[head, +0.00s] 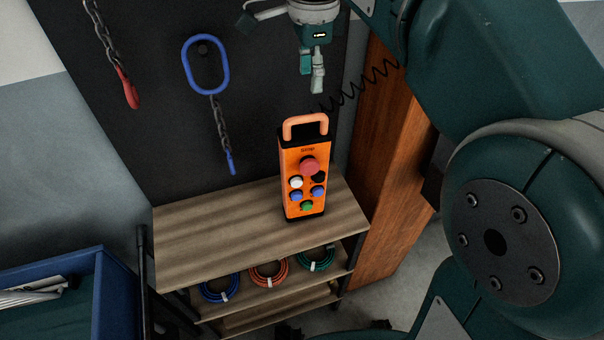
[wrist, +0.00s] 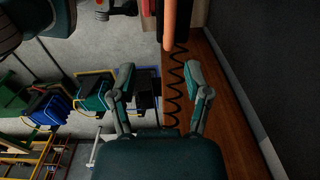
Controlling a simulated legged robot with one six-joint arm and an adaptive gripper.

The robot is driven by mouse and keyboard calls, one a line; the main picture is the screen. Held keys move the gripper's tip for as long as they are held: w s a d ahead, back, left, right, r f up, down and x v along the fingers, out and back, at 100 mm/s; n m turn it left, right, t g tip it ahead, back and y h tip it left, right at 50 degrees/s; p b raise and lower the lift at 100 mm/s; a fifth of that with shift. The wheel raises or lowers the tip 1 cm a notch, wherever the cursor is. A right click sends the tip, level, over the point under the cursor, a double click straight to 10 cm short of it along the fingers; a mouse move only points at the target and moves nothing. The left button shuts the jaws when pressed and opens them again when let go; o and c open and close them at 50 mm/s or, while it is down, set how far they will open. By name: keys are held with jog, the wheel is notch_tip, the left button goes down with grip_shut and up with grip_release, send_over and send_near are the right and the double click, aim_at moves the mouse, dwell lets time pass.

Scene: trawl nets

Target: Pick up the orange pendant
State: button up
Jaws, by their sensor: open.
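The orange pendant (head: 292,168) stands upright on the wooden shelf top (head: 215,228). Its front has a large red button and several smaller coloured ones, and a pale orange loop handle (head: 305,119) is on top. My gripper (head: 317,80) is above the handle, pointing down, apart from it and empty. In the wrist view my gripper (wrist: 160,82) shows its two fingers spread wide. A pale orange bar at the top of the wrist view (wrist: 168,24), beyond the fingertips, looks like the handle; the pendant's body is not clear there.
A black coiled cord (head: 360,84) hangs behind the pendant, beside a brown wooden post (head: 392,165). A blue ring with chain (head: 205,65) and a red-ended chain (head: 126,90) hang on the dark panel. Coiled cables (head: 268,273) lie on the lower shelf. The shelf top left of the pendant is clear.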

aim_at(306, 119)
jog(key=shift+w+a+m, duration=0.3)
jog(key=shift+w+a, duration=0.05)
jog(key=shift+w, duration=0.05)
jog(key=shift+f, duration=0.3)
jog(key=f, duration=0.4)
jog(key=shift+d, duration=0.2)
jog(key=f, duration=0.5)
jog(key=shift+w+a, duration=0.3)
jog(key=shift+w, duration=0.05)
jog(key=shift+d+f, duration=0.15)
jog(key=shift+f, duration=0.4)
grip_shut()
